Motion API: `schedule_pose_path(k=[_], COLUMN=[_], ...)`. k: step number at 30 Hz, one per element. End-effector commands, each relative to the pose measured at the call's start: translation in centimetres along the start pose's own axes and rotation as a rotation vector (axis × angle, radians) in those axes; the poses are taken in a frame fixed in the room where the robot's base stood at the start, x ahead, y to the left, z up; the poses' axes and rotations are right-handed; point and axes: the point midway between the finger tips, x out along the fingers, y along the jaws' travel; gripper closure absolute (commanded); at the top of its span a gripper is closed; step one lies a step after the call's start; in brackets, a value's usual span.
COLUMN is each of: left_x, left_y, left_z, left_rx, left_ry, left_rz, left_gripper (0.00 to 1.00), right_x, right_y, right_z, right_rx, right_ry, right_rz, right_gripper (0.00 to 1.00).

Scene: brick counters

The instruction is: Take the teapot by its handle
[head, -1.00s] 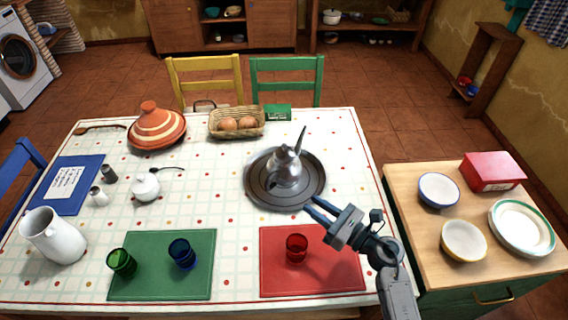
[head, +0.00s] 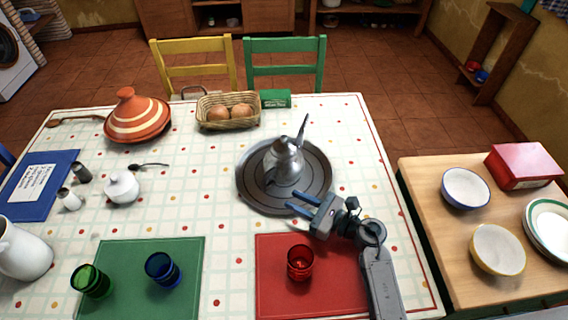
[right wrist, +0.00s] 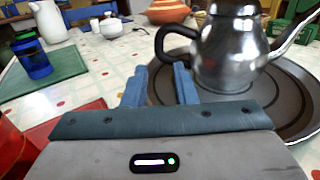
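A shiny metal teapot (head: 284,162) stands upright on a round dark tray (head: 322,180) on the table. In the right wrist view the teapot (right wrist: 228,52) has its spout to the right, and its black curved handle (right wrist: 163,38) sticks out to the left. My right gripper (head: 293,202) is at the tray's near edge, just in front of the teapot. In the right wrist view its two blue fingers (right wrist: 160,85) are apart with nothing between them, and the handle is beyond their tips. My left gripper is not in view.
A red cup (head: 300,262) stands on a red placemat (head: 275,295) close to my right arm. A blue cup (head: 162,269) and a green cup (head: 90,281) are at the left. A basket (head: 204,112) stands behind the tray. The table between tray and sugar bowl (head: 122,188) is clear.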

Motion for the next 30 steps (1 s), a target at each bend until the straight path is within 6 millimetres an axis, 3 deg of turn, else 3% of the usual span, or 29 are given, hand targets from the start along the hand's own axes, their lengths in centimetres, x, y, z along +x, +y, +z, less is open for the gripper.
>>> schedule_pose_path(k=[3,11,20,27,28,30], left_x=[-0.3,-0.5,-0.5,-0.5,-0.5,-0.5], left_y=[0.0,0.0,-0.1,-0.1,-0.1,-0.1], left_z=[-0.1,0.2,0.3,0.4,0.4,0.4], left_rx=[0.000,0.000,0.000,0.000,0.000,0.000], left_ry=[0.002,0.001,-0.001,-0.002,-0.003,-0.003], left_rz=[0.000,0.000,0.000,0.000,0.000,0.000], left_gripper=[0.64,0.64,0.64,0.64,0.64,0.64], right_x=[1.9,3.6,7.8,8.2,8.2,8.2], right_y=[0.0,0.0,0.0,0.0,0.0,0.0], right_z=[0.2,0.2,0.3,0.3,0.3,0.3], right_rx=[0.002,0.002,0.001,0.000,0.000,0.000], right_ry=[-0.003,-0.001,-0.002,0.001,0.001,0.001], right_rz=[-0.001,-0.001,0.000,-0.001,-0.001,-0.001], right_gripper=[0.75,0.75,0.75,0.75,0.77,0.90])
